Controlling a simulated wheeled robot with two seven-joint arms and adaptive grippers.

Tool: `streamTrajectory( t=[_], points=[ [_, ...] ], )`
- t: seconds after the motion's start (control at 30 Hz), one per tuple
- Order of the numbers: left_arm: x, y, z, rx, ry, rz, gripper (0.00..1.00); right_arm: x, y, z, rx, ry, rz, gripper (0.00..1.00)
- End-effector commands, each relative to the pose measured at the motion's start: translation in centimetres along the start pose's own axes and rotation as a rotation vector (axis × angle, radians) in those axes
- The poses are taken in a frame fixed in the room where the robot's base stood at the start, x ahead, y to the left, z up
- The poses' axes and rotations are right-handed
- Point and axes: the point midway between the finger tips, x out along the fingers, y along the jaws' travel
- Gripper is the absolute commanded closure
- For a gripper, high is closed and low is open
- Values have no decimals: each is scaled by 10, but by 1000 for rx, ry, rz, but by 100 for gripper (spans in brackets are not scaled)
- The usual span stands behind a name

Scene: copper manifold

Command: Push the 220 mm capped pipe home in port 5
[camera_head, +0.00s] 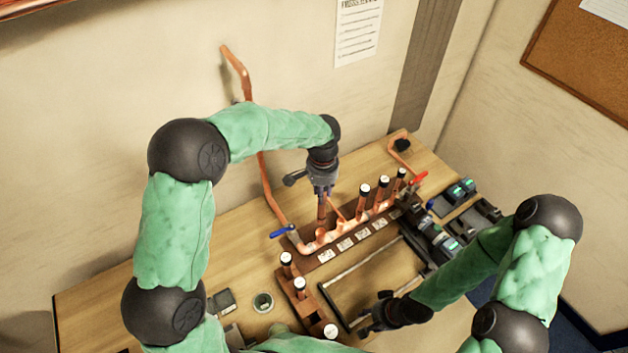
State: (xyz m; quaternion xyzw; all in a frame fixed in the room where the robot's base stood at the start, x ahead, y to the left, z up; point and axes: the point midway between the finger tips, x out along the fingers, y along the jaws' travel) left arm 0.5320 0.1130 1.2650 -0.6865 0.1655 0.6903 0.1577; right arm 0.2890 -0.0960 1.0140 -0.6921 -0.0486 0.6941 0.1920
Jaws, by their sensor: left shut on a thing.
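The copper manifold (308,246) runs diagonally along the bench, with a row of ports along its top. My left gripper (323,190) points down over its left part, shut on an upright copper pipe (322,212). The pipe's top is hidden in the jaws; its lower end meets the manifold near a left port, and I cannot tell how deep it sits. Several white-capped pipes (365,190) stand in ports farther right. The port numbers are too small to read. My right gripper (372,316) is low over the front of the bench, away from the manifold; its fingers are unclear.
A blue valve handle (282,231) is at the manifold's left end, a red one (419,179) at its right. A framed tray (345,268) lies before the manifold. Dark devices (440,240) crowd the right side.

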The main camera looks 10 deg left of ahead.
Motion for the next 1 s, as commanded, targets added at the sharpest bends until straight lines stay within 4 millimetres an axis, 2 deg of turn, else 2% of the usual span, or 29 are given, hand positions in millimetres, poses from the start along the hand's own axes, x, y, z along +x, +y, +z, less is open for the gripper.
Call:
streamTrajectory(
  t=[0.27, 0.8, 1.0],
  points=[
    [8, 0, 0, 0, 0, 0, 100, 5, 2, 0, 1, -1, 0, 60],
    [52, 0, -2, 2, 0, 0, 100, 30, 11, -1, 1, 0, 0, 60],
    [59, 0, -2, 2, 1, -1, 100, 35, 13, -1, 1, 0, 0, 60]
  ],
)
